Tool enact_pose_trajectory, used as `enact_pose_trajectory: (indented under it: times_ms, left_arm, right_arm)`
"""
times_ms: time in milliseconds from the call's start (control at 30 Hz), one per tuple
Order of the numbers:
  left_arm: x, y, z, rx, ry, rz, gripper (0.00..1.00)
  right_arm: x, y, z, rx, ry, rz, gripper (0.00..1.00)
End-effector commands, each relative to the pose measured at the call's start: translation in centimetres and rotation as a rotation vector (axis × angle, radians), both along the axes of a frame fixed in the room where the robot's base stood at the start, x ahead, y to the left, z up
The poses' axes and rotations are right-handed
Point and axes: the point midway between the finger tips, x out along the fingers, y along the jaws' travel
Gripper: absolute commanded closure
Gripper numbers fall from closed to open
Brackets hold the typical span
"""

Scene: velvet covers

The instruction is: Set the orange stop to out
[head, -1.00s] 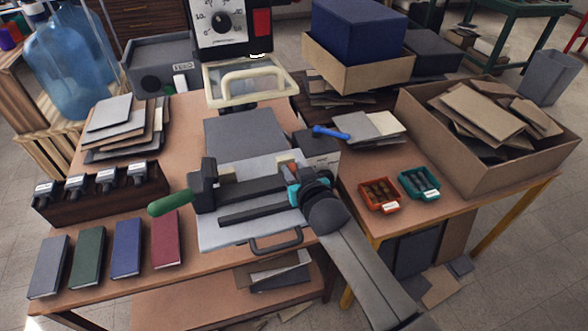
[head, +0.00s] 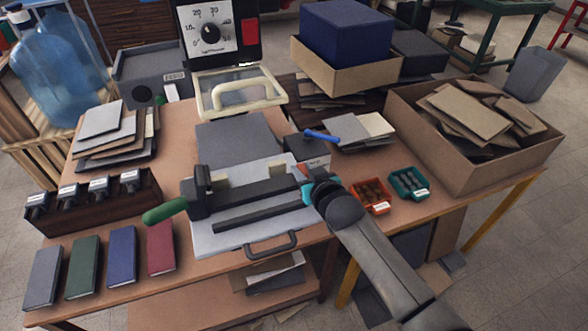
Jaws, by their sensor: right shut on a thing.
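The orange stop (head: 305,170) is a small block at the right end of the dark clamping fixture (head: 262,199), on a pale plate on the table. My right gripper (head: 309,187) is at that end, reaching in from the lower right. It is shut on the orange stop, and its dark wrist and teal parts hide much of it. The fixture has a green handle (head: 166,212) sticking out at its left. My left gripper is not in view.
A grey box with a blue tool (head: 321,136) stands just behind the gripper. Orange (head: 370,196) and teal (head: 408,184) parts trays lie to the right. Coloured books line the front left.

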Motion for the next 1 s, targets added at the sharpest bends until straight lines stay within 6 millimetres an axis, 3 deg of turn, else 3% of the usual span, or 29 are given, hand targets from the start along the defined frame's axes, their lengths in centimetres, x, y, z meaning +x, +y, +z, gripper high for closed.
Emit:
enact_pose_trajectory:
  times_ms: [200,233,467,767,1000]
  left_arm:
    - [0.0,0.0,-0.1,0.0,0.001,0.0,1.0]
    - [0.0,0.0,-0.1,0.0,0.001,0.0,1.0]
    - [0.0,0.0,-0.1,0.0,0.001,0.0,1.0]
    - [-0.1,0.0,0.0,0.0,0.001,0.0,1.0]
    - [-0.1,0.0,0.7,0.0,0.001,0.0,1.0]
  right_arm:
    - [0.2,-0.5,-0.1,-0.007,0.0,-0.008,1.0]
    - [0.2,-0.5,-0.1,-0.007,0.0,-0.008,0.67]
    - [0.2,-0.4,0.0,-0.007,0.0,-0.007,0.41]
    - [0.0,-0.3,0.0,-0.004,0.0,-0.005,0.4]
    - [-1.8,-0.9,0.9,-0.004,0.0,-0.005,0.4]
